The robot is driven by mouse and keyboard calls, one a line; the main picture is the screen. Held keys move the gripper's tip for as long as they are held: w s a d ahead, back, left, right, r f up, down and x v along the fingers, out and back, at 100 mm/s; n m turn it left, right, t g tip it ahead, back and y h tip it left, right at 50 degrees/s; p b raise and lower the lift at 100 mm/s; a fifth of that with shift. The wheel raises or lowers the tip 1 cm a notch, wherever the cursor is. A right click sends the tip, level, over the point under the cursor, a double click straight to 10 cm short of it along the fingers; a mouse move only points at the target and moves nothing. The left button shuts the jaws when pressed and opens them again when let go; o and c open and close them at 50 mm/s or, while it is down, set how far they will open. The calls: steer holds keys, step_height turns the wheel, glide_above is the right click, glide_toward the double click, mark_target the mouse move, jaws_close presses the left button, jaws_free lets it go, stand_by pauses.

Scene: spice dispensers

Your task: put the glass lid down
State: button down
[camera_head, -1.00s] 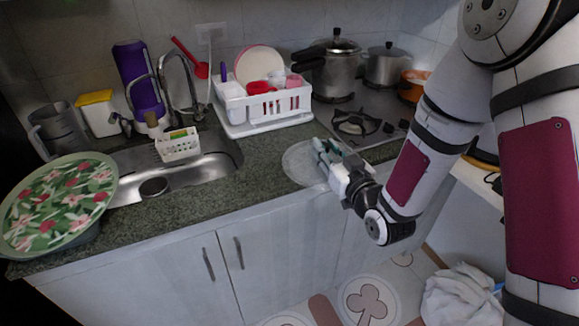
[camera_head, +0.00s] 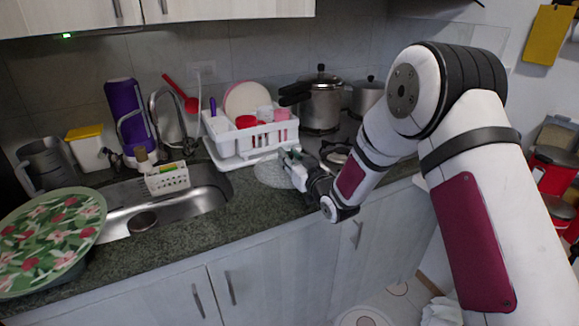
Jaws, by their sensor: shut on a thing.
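The glass lid (camera_head: 267,174) is a pale, see-through disc just in front of the white dish rack, at the counter's middle. My gripper (camera_head: 286,159) is shut on the glass lid, at its right side. The fingers and my wrist cover the lid's right part and its knob. The lid looks roughly level and low over the granite counter (camera_head: 240,213). I cannot tell whether it touches the counter.
The dish rack (camera_head: 228,153) with dishes is right behind the lid. The sink (camera_head: 195,202) lies to the left, with a floral round tray (camera_head: 48,235) beyond. A pressure cooker (camera_head: 321,105) stands on the stove behind my arm. Counter in front of the lid is clear.

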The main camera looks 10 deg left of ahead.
steer(key=shift+w+a+f, duration=0.2)
steer(key=shift+w, duration=0.3)
step_height(320, 180, down, 3)
steer(key=shift+f, duration=0.1)
